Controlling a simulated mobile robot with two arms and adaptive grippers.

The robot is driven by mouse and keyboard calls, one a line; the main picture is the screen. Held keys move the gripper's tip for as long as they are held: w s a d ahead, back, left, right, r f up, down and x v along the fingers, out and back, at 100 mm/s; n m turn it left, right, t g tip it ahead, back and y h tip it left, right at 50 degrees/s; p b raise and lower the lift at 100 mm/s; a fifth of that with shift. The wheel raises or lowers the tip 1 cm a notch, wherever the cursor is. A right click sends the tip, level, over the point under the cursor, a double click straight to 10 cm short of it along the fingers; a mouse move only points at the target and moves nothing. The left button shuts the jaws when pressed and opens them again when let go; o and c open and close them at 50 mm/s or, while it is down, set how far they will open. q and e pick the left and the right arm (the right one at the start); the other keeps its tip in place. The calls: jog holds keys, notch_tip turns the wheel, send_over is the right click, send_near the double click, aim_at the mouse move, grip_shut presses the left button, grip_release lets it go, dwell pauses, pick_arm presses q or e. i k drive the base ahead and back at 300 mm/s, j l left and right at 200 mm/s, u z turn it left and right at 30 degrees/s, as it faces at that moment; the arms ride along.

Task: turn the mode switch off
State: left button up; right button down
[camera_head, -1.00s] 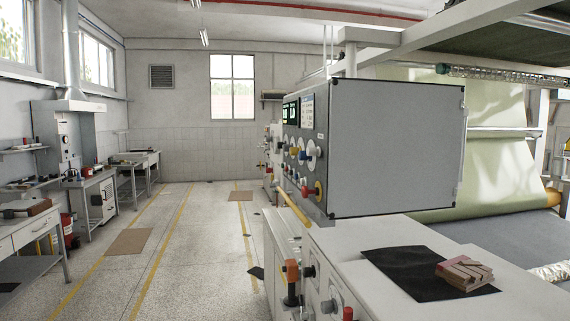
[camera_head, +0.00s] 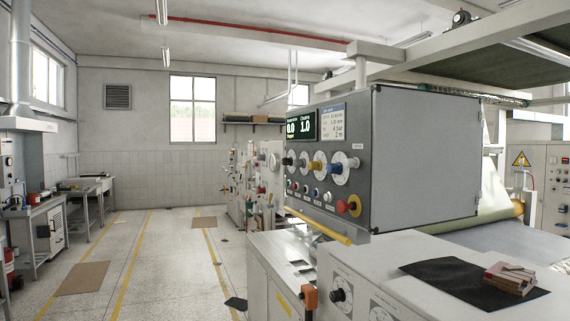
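A grey control cabinet (camera_head: 425,160) stands right of centre. Its front panel faces left and carries a lit display (camera_head: 303,125). I cannot tell which of these is the mode switch; the labels are too small to read. Neither of my grippers is in view.
A yellow bar (camera_head: 318,226) runs below the panel. A white machine top (camera_head: 400,250) in front holds a black sheet (camera_head: 450,284) and small blocks (camera_head: 510,277). An orange-handled control (camera_head: 310,297) sticks out low. The floor (camera_head: 165,255) to the left is open, with a brown mat (camera_head: 82,278).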

aim_at(300, 163)
jog(key=i+j+z, duration=0.2)
jog(key=i+j, duration=0.4)
jog(key=i+j+z, duration=0.2)
jog(key=i+j, duration=0.35)
jog(key=j, duration=0.2)
